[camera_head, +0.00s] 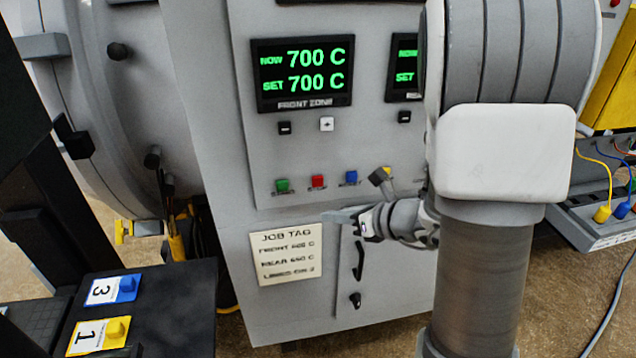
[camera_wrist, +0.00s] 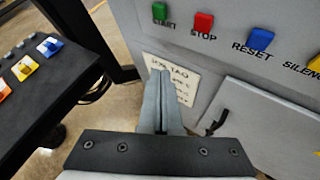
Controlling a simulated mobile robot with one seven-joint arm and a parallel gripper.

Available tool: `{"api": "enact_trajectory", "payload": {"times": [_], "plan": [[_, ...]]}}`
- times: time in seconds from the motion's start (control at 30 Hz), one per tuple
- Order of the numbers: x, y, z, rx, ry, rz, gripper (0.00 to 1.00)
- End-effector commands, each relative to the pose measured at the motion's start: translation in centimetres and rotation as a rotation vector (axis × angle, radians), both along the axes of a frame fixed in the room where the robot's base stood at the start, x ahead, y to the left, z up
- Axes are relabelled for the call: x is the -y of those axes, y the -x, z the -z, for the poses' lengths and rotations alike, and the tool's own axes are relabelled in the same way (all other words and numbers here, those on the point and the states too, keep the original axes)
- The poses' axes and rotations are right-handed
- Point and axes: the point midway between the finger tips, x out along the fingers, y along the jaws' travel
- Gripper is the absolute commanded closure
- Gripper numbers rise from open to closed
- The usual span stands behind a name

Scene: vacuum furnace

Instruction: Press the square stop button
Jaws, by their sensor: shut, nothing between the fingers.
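The square red stop button (camera_head: 318,181) sits on the grey furnace panel, between the green start button (camera_head: 282,185) and the blue reset button (camera_head: 351,177). In the wrist view the stop button (camera_wrist: 204,22) is near the top, with the label STOP under it. My gripper (camera_head: 338,217) is below the button row, in front of the lower panel and right of the job tag. In the wrist view my gripper's fingers (camera_wrist: 160,75) are together and empty, pointing toward the panel below the buttons. They appear apart from the stop button.
The job tag (camera_head: 286,252) is fixed below the buttons. A front zone display (camera_head: 302,73) reads 700 C now and set. A dark shelf (camera_head: 165,305) with numbered blue and yellow blocks stands at the left. A silence button (camera_wrist: 314,63) is at the right.

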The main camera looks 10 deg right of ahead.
Motion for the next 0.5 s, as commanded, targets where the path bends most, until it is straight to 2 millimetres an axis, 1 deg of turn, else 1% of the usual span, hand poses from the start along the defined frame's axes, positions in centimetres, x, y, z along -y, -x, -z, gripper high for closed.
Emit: {"api": "enact_trajectory", "payload": {"times": [0.17, 0.27, 0.5], "plan": [[0.0, -0.7, 0.0, -0.001, 0.001, -0.002, 1.0], [-0.1, -1.8, -0.1, 0.0, 0.002, -0.004, 1.0], [-0.1, -5.2, -0.1, -0.001, 0.003, -0.004, 1.0]]}}
